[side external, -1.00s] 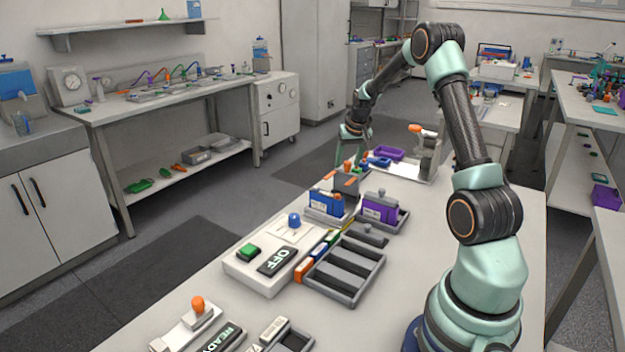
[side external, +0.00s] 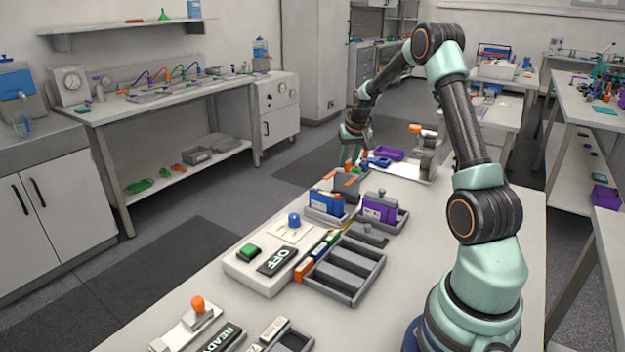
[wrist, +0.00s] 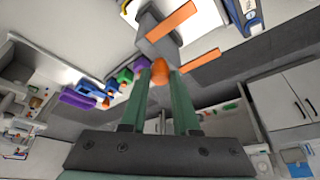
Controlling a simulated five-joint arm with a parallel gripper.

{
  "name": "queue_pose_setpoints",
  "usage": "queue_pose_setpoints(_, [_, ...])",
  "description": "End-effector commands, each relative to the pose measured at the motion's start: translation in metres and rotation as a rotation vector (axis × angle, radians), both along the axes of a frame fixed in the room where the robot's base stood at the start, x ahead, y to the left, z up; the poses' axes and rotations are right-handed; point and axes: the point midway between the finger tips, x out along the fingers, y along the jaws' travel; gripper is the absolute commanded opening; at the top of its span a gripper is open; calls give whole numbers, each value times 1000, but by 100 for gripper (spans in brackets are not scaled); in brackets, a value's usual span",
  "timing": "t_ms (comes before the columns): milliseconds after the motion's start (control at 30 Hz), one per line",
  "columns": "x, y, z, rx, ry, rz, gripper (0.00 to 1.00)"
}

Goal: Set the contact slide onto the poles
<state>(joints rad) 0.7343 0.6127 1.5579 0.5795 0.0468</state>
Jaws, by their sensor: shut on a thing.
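My gripper (side external: 351,162) is shut on an orange knob (wrist: 160,69), seen between its green fingertips in the wrist view. I take the knob to be the contact slide's handle; the slide's body is hard to make out. A grey block (side external: 345,187) with orange strips stands just below the gripper in the side view. The same block (wrist: 160,40) is ahead of the fingertips in the wrist view, with one orange strip (wrist: 170,20) across it and another (wrist: 200,62) beside the knob. I cannot tell whether the held piece touches the block.
A blue module (side external: 325,203) and a purple module (side external: 379,209) sit in grey holders nearby. A white panel with an OFF display (side external: 277,261) and a grey slotted tray (side external: 345,270) lie nearer.

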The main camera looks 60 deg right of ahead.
Motion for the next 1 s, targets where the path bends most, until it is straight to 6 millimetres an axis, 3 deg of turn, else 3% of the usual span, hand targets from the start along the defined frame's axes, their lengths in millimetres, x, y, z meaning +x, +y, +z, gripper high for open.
queue_pose_setpoints(833, [2, 1, 1, -2, -3, 1, 0])
queue_pose_setpoints(1000, [2, 16, 1, 3, -7, 6, 0])
